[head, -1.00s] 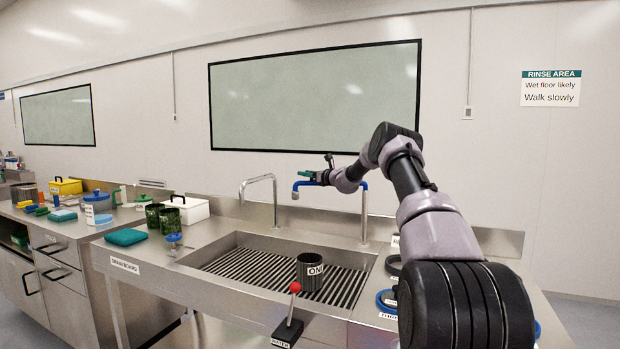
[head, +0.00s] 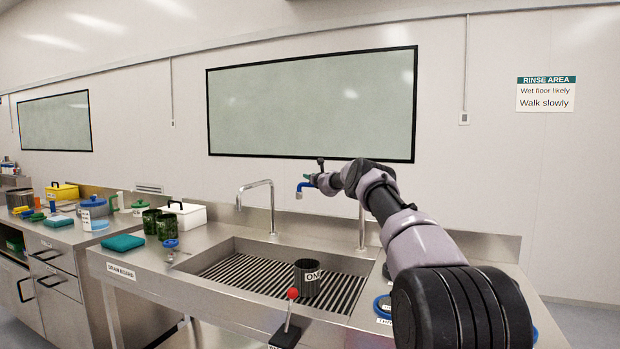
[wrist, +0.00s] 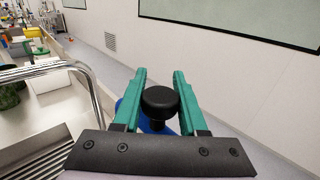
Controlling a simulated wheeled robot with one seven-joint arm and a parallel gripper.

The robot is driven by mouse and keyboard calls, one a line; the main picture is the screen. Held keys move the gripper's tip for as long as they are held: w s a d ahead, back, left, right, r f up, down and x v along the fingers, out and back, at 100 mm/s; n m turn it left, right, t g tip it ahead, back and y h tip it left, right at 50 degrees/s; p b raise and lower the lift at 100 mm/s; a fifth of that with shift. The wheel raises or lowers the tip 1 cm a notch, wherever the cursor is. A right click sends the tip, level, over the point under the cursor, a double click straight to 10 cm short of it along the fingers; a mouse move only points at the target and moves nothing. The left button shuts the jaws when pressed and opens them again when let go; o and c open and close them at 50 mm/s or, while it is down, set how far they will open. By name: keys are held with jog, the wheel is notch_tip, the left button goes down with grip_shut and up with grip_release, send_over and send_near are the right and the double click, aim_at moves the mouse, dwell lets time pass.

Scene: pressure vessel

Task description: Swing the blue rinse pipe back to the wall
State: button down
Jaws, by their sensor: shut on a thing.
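The blue rinse pipe (head: 300,187) shows its downturned end in the head view, above the back of the sink. Most of its length is hidden behind my arm; its steel upright (head: 361,228) stands at the sink's back right. My gripper (head: 311,178) is at the pipe's free end. In the wrist view, the green fingers of my gripper (wrist: 160,82) lie on both sides of a black knob (wrist: 160,101), shut on it. Some of the blue pipe (wrist: 146,123) shows below the knob.
A fixed steel tap (head: 258,185) stands left of the pipe. A dark pot (head: 307,278) sits on the sink's slatted rack. A red-knobbed lever (head: 292,294) is at the front edge.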

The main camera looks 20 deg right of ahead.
jog(key=shift+d+r, duration=0.15)
jog(key=shift+r, duration=0.05)
jog(key=shift+c, duration=2.4)
grip_release()
jog(key=shift+w+f, duration=0.1)
jog(key=shift+f, duration=0.05)
jog(key=s, duration=1)
jog(key=shift+s+d, duration=0.35)
jog(key=shift+s, duration=0.05)
jog(key=shift+a, duration=0.1)
